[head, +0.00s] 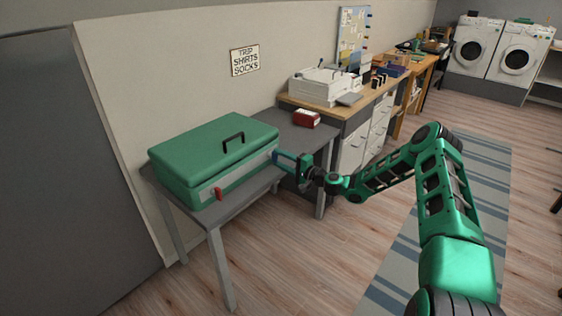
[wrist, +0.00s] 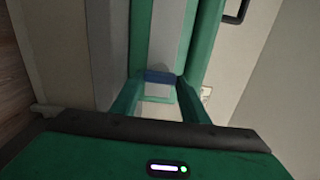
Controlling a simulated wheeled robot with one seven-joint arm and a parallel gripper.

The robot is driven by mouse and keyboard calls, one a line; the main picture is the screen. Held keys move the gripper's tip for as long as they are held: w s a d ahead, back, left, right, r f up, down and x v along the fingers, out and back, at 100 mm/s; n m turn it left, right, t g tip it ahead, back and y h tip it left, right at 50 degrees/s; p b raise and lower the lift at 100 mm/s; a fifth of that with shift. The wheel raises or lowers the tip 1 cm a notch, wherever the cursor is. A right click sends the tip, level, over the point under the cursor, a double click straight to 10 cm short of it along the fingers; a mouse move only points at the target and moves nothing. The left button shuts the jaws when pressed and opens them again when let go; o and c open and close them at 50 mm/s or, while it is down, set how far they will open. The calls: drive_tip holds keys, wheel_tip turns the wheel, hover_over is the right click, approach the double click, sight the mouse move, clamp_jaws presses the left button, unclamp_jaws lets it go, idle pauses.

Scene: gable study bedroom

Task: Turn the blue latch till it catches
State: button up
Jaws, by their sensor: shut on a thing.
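A green case (head: 213,158) with a black handle on its lid stands closed on a grey table. A red latch (head: 218,194) is on the left part of its front strip. The blue latch (head: 275,155) is at the right end of the strip, mostly hidden by my gripper in the head view. In the wrist view the blue latch (wrist: 159,77) lies between my fingertips against the pale strip. My gripper (head: 285,159) reaches the case from the right and is shut on the blue latch. The latch's exact angle is hard to tell.
The grey table (head: 218,222) has a red box (head: 306,118) at its back right. A wooden desk with a white printer (head: 318,86) stands beyond it. A striped rug (head: 400,262) lies on the floor at the right. The floor before the table is clear.

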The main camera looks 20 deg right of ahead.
drive_tip(key=shift+w+d+f, duration=0.1)
drive_tip(key=shift+d+f, duration=0.1)
drive_tip(key=shift+d, duration=0.2)
drive_tip(key=o, duration=1.1)
drive_tip(key=shift+c, duration=0.2)
drive_tip(key=shift+a, duration=0.2)
drive_tip(key=v, duration=1.1)
drive_tip(key=shift+a, duration=0.1)
